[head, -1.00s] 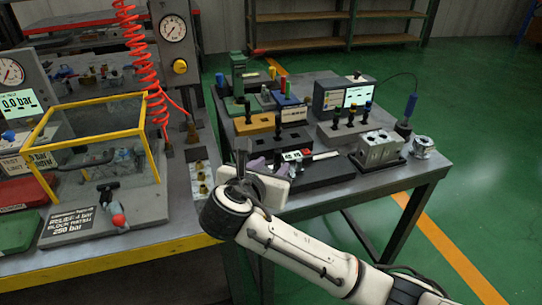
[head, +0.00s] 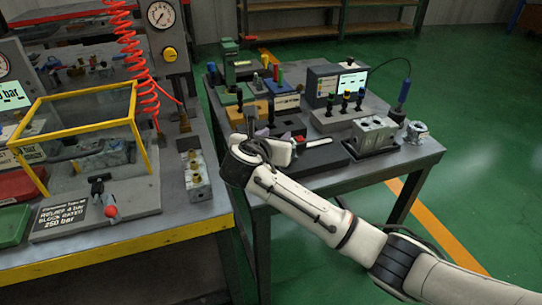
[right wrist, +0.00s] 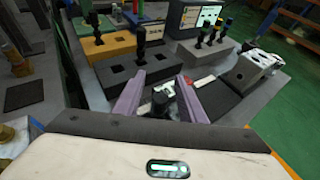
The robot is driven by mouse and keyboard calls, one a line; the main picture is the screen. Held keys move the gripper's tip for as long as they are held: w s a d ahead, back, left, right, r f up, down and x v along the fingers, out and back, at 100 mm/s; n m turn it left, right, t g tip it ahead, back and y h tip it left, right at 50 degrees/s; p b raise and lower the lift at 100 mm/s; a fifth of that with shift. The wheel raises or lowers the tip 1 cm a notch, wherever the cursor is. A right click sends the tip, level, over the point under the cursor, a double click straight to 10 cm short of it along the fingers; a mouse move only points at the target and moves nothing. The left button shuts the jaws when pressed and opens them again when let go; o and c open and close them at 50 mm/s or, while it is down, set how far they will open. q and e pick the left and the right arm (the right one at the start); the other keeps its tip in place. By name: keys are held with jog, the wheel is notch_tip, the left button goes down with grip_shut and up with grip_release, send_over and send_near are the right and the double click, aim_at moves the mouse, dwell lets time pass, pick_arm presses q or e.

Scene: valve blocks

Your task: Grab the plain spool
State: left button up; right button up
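My right gripper (right wrist: 158,92) is open, its two purple fingers spread over a dark grey block with square holes (right wrist: 118,74). A dark piece (right wrist: 163,90) shows low between the fingers; contact is unclear. A black upright spool (right wrist: 140,46) stands just beyond the fingertips. I cannot tell for certain which is the plain one. In the head view my right gripper (head: 268,128) is over the table's near left part, mostly hidden by its wrist. My left gripper is out of view.
A metal valve block (head: 374,133) and a round metal part (head: 417,131) stand at the right. A yellow block (right wrist: 108,44) and a small display (head: 350,82) are behind. A yellow-framed guard (head: 85,135) stands on the left bench. The right table's front edge is clear.

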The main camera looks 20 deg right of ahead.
grip_shut()
jog(key=shift+r, duration=0.15)
